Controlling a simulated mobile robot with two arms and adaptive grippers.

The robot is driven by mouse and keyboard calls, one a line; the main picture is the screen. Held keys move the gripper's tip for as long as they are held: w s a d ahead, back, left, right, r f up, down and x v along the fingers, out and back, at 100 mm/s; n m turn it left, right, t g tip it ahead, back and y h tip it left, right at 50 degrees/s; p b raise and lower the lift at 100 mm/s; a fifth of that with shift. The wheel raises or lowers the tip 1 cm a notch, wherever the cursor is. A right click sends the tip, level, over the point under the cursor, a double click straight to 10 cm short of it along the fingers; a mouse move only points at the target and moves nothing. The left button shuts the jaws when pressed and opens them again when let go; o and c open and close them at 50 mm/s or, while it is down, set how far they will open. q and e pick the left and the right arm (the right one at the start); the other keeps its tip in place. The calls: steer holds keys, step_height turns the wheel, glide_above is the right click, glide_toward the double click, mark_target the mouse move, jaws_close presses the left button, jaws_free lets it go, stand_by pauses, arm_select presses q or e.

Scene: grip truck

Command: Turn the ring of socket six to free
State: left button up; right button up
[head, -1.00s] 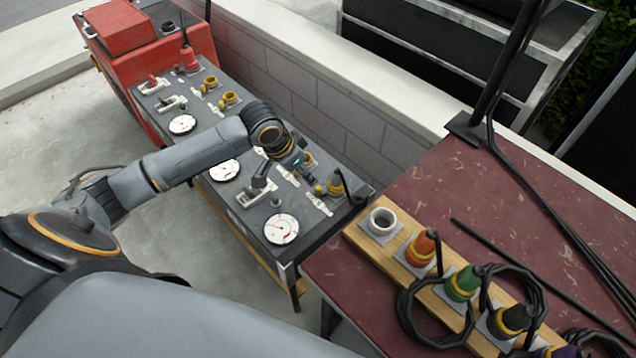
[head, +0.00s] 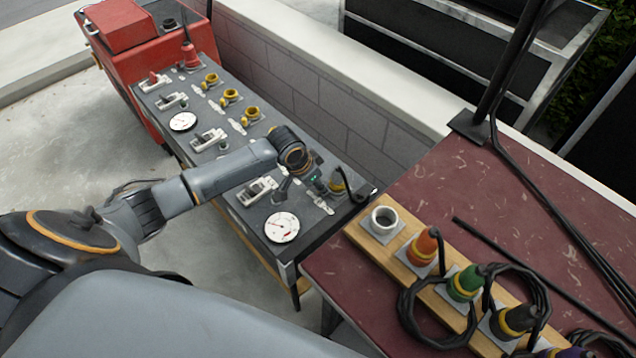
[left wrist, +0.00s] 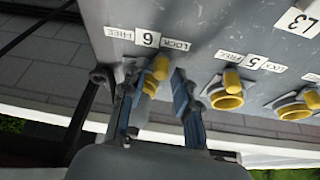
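Socket six is at the near right end of the grey panel. Its label "6" (left wrist: 148,39) shows in the left wrist view, with "FREE" (left wrist: 120,33) to its left and "LOCK" (left wrist: 175,44) to its right. The yellow ring (left wrist: 160,68) of socket six has its lug toward the LOCK side. My left gripper (left wrist: 156,88) is open, with its blue-padded fingers on either side of the ring; a gap shows at the right finger. In the head view my left gripper (head: 318,183) covers part of the socket. My right gripper is not in view.
Socket five's yellow ring (left wrist: 228,90) is beside socket six. A black cable (head: 350,188) rises by socket six. Gauges (head: 282,227) and levers (head: 257,190) line the panel (head: 262,213). A maroon table (head: 440,190) with several plugs stands right.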

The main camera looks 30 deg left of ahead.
arm_select(q)
jaws_close()
steer(key=shift+s+d+r+p, duration=0.1)
steer(key=shift+d+r+p, duration=0.05)
steer(key=shift+p, duration=0.45)
steer(key=d+n+y+p, duration=0.1)
steer(key=n+p, duration=0.1)
steer(key=p, duration=0.2)
steer(key=s+d+n+y+p, duration=0.1)
steer(key=n+p, duration=0.2)
steer(key=p, duration=0.1)
steer(key=shift+s+d+r, duration=0.1)
steer(key=shift+d+r, duration=0.05)
steer(key=shift+d, duration=0.05)
steer(key=n+p, duration=0.1)
steer(key=d+n+y+p, duration=0.1)
steer(key=shift+n, duration=0.4)
steer(key=shift+d+f+n+y+p, duration=0.3)
steer(key=shift+d+n+y+p, duration=0.15)
steer(key=shift+n, duration=0.55)
